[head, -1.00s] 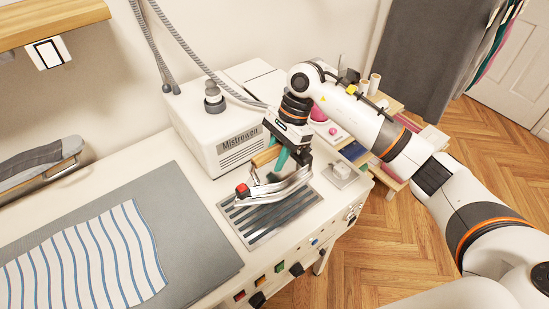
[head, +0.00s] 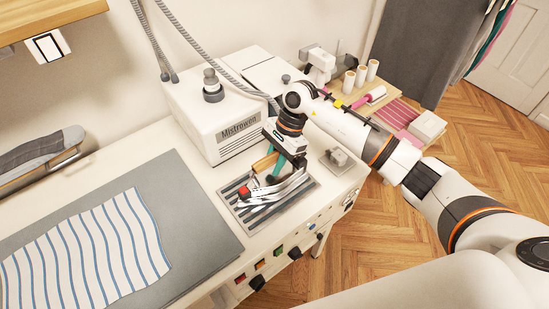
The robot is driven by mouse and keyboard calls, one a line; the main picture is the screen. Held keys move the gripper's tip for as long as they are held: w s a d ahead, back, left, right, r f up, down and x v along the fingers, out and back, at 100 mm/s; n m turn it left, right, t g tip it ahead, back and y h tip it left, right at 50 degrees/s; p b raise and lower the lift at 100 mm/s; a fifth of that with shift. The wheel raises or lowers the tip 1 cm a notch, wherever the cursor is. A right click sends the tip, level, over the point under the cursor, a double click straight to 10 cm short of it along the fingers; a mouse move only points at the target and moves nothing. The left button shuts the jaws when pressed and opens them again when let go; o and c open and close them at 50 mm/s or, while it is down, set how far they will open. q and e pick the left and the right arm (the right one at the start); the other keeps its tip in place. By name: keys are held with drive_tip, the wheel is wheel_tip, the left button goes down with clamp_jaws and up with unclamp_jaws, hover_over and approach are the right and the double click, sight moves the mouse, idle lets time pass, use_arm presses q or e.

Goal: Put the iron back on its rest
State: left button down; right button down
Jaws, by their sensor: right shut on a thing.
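The iron (head: 285,190) has a silver body, a wooden handle and a red knob at its front end. It is over the ribbed metal rest (head: 253,217) on the right part of the table. It looks very low over the rest or on it; I cannot tell whether it touches. My right gripper (head: 277,171) comes down from above and is shut on the iron's handle. Its fingertips are partly hidden by the iron and the gripper body. My left gripper is not in view.
The steam unit (head: 212,118) stands right behind the rest, with a hose rising from it. A grey mat (head: 187,215) with striped cloth (head: 85,250) lies at left. A small metal block (head: 338,158) sits right of the rest. A side shelf (head: 395,112) stands beyond.

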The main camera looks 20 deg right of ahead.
drive_tip(key=shift+w+r, duration=0.1)
drive_tip(key=c, duration=1.5)
unclamp_jaws()
drive_tip(key=o, duration=0.3)
drive_tip(key=shift+s, duration=0.25)
drive_tip(key=shift+o, duration=0.2)
drive_tip(key=shift+w+d+r, duration=0.15)
drive_tip(key=shift+r, duration=0.05)
drive_tip(key=b+v, duration=0.4)
drive_tip(key=v, duration=0.6)
drive_tip(key=shift+d+r, duration=0.1)
drive_tip(key=shift+r, duration=0.25)
drive_tip(key=shift+d+r, duration=0.15)
drive_tip(key=shift+r, duration=0.25)
